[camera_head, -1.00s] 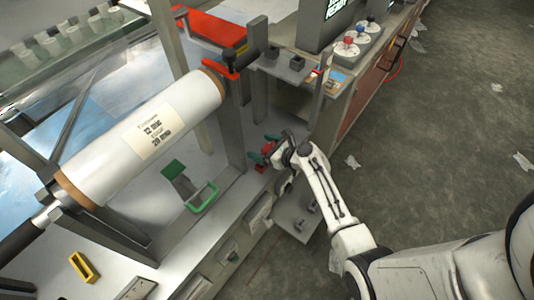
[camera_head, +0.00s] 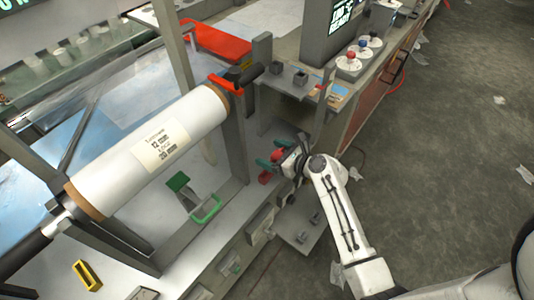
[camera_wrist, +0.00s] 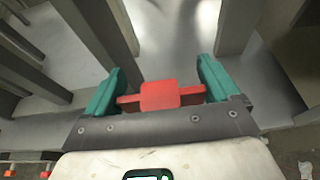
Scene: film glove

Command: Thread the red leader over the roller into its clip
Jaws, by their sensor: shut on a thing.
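The red leader's tab (camera_wrist: 160,95) sits between the teal fingertips of my gripper (camera_wrist: 168,88) in the wrist view, which is shut on it. In the head view my gripper (camera_head: 270,165) is low beside the right end post of the frame, with red (camera_head: 279,155) showing at the fingers. A large white film roll (camera_head: 150,148) with a label lies across the frame, up and left of my gripper. I cannot tell for sure which part is the roller or the clip. The leader's strip is not clearly visible.
A grey upright post (camera_head: 236,135) stands just left of my gripper. A green-handled part (camera_head: 206,209) and a yellow frame (camera_head: 86,274) are on the bench. A control box with knobs (camera_head: 348,62) is up right. Open floor lies to the right.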

